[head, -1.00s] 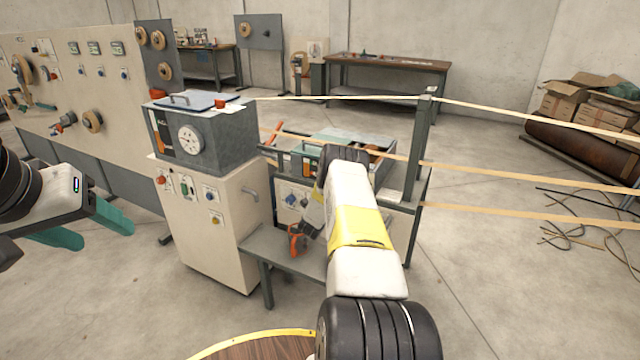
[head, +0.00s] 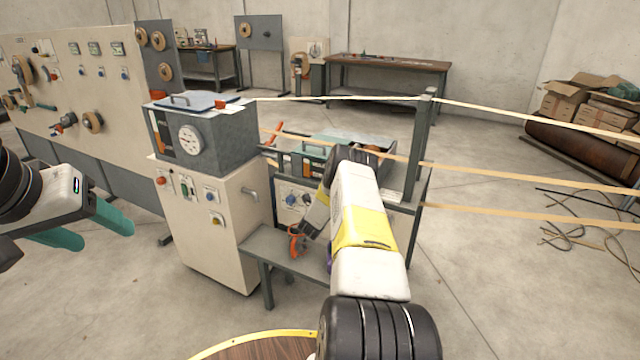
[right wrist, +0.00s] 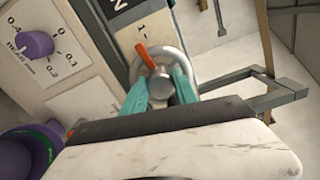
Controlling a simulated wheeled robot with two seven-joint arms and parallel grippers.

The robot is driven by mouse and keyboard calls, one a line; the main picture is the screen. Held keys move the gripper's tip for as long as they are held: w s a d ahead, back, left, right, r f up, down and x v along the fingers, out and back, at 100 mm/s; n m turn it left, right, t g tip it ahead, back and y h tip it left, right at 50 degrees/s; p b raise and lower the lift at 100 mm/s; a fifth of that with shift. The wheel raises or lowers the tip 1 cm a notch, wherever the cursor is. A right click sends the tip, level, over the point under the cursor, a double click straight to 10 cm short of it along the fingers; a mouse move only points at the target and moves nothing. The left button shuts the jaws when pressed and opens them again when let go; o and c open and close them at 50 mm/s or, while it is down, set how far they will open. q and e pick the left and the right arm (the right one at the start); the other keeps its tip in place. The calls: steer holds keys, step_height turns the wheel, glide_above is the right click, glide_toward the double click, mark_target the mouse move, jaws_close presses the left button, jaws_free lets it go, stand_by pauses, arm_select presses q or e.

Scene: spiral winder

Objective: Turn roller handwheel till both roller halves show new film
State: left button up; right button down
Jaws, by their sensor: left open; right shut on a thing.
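In the right wrist view a silver handwheel (right wrist: 184,57) with an orange-red grip sits on the face of a pale machine panel. My right gripper (right wrist: 161,90) has its two teal fingers closed at the wheel's hub, one on each side. In the head view my own right arm hides the wheel and this gripper. The low grey machine (head: 343,146) with teal parts stands behind that arm; its roller halves and any film on them cannot be made out. My left gripper (head: 88,228) is open and empty at the left, well away from the machine.
A cream cabinet (head: 207,225) with a grey dial box (head: 203,140) stands left of the machine. Pale tapes (head: 520,178) run right from a grey post (head: 419,150). A low grey bench (head: 284,255) holds an orange item (head: 297,241). A purple knob (right wrist: 37,45) is on the panel.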

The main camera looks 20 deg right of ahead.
steer(key=shift+a+f, duration=0.1)
steer(key=c, duration=1)
jaws_free()
steer(key=shift+o, duration=0.2)
steer(key=v, duration=0.7)
steer(key=shift+s+a, duration=0.25)
steer(key=shift+s, duration=0.05)
